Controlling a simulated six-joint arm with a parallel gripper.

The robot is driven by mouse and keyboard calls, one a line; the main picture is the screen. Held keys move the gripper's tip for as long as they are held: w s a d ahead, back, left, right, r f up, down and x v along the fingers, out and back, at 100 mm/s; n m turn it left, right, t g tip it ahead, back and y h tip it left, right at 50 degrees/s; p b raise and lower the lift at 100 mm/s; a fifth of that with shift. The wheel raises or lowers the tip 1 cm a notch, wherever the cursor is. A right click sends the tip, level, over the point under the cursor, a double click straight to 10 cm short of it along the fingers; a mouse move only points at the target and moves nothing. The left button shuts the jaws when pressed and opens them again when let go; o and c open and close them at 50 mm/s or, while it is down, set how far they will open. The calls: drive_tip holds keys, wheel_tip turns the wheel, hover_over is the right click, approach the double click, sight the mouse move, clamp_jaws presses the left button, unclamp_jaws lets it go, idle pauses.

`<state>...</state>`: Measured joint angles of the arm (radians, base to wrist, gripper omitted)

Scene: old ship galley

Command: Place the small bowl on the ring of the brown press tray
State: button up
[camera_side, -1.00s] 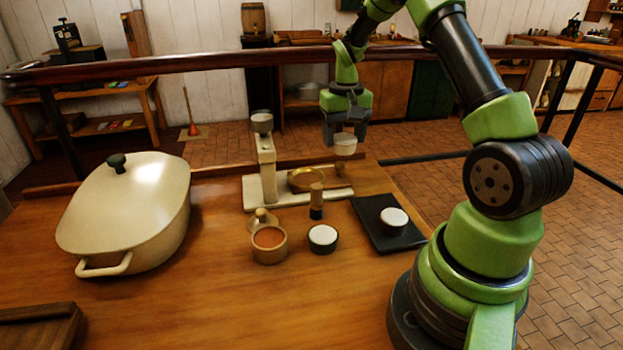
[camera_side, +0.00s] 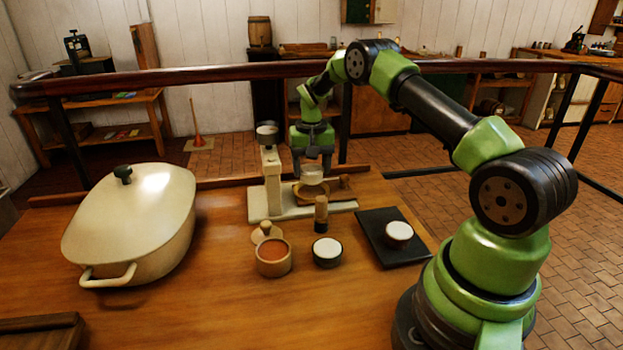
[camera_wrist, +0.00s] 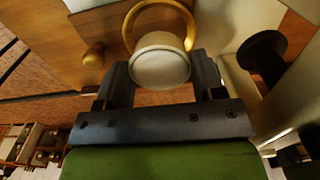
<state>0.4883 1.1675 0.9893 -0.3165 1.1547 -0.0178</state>
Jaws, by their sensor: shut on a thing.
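My gripper (camera_side: 312,165) is shut on the small pale bowl (camera_side: 312,176). In the wrist view the bowl (camera_wrist: 160,66) sits between the two fingers of my gripper (camera_wrist: 161,78). The brown press tray (camera_side: 335,192) lies on the white press base, partly hidden by the bowl in the side view. In the wrist view its brass ring (camera_wrist: 188,24) shows just beyond the bowl and partly behind it, on the brown tray (camera_wrist: 92,24). The bowl appears over or close to the ring; I cannot tell whether they touch.
The press column (camera_side: 271,178) stands close left of my gripper. In front are a dark upright handle (camera_side: 321,213), a wooden cup (camera_side: 273,257), a dark cup (camera_side: 327,252) and a black tray (camera_side: 380,251) with a white-topped cup (camera_side: 398,234). A big lidded pot (camera_side: 135,220) stands left.

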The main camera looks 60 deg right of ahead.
sight(311, 168)
drive_tip(key=shift+f, duration=1.65)
drive_tip(key=shift+f, duration=0.15)
drive_tip(key=o, duration=1)
drive_tip(key=shift+c, duration=0.2)
wheel_tip(311, 168, up, 12)
drive_tip(key=shift+r, duration=0.2)
